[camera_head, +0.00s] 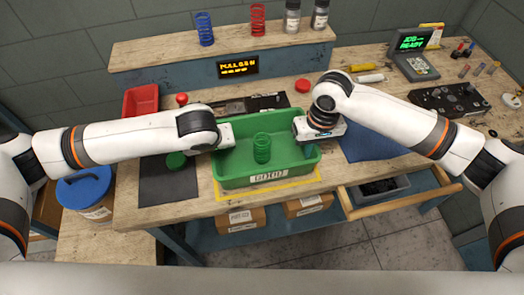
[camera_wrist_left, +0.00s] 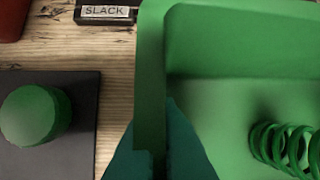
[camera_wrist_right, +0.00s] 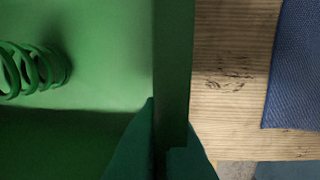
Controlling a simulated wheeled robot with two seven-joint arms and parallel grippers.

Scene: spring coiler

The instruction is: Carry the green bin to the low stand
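The green bin (camera_head: 230,172) is at the front middle of the workbench, above a yellow outline; I cannot tell whether it touches the bench. A green coil spring (camera_head: 262,148) stands inside it. My left gripper (camera_head: 226,136) is shut on the bin's left wall; its dark fingers straddle that wall (camera_wrist_left: 150,70) in the left wrist view. My right gripper (camera_head: 304,131) is shut on the right wall (camera_wrist_right: 173,70), with a finger on each side in the right wrist view. A low wood-topped surface (camera_head: 105,243) at the lower left looks like the low stand.
A blue-lidded bucket (camera_head: 86,188) stands at the lower left. A dark mat (camera_head: 165,183) with a green round piece (camera_head: 176,160) lies left of the bin, a blue mat (camera_head: 372,148) right. An open drawer (camera_head: 400,200) juts out at the front right.

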